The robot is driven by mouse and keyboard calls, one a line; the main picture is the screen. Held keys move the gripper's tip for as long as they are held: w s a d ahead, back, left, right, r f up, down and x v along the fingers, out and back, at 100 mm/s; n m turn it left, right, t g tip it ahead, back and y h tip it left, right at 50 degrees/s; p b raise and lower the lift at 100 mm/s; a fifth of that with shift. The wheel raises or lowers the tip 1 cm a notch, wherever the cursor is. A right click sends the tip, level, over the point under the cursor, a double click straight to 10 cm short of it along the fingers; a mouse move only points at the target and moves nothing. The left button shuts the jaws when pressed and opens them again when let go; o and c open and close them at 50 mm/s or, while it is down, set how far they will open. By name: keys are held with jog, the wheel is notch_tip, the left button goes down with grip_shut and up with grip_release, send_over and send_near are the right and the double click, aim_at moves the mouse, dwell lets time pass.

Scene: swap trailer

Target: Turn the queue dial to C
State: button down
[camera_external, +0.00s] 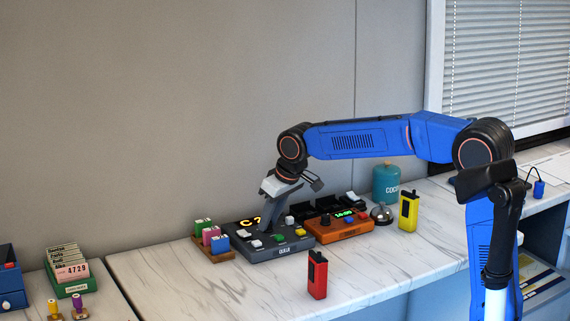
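The dark grey queue box (282,253) sits on the marble counter, with coloured and white buttons on top and a yellow lit display (249,222) that starts with "C"; the rest of the display is partly hidden. My gripper (266,232) points down at the top of this box, just right of the display. Its fingers cover the spot beneath them. I cannot make out the dial, which may be hidden behind the fingers. I cannot tell whether the fingers touch the box or are open or shut.
An orange box (345,234) with a green display stands close on the right. A wooden rack (213,254) of coloured blocks adjoins on the left. Red (317,275) and yellow (409,211) handsets, a bell (382,214) and a teal canister (387,184) stand nearby.

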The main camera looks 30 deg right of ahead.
jog(key=shift+n, duration=0.7)
jog(key=c, duration=1.5)
grip_release()
jog(key=shift+c, duration=0.2)
jog(key=shift+r, duration=0.1)
jog(key=v, duration=1.7)
jog(key=shift+d, duration=0.35)
